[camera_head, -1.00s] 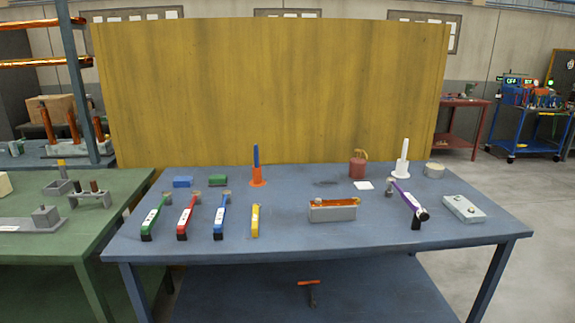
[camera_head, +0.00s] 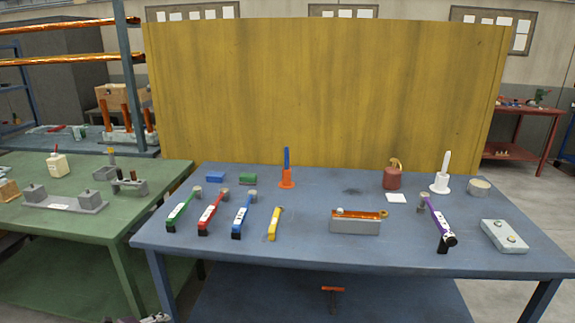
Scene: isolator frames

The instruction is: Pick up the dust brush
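No object can be told for certain as the dust brush. A short yellow-handled tool (camera_head: 274,222) lies on the blue table, left of its middle, and may be it. A blue upright handle in an orange base (camera_head: 287,170) stands at the table's back. A white upright handle in a white base (camera_head: 441,180) stands at the back right. These two are also brush-like, but too small to tell. Neither of my grippers shows clearly. Nothing on the table is seen held.
The blue table (camera_head: 300,255) also holds green (camera_head: 180,213), red (camera_head: 210,214), blue (camera_head: 241,216) and purple (camera_head: 439,222) handled tools, a grey box (camera_head: 355,226), a red can (camera_head: 392,178) and a grey block (camera_head: 504,236). A green table (camera_head: 70,230) stands left. A yellow panel (camera_head: 320,90) stands behind.

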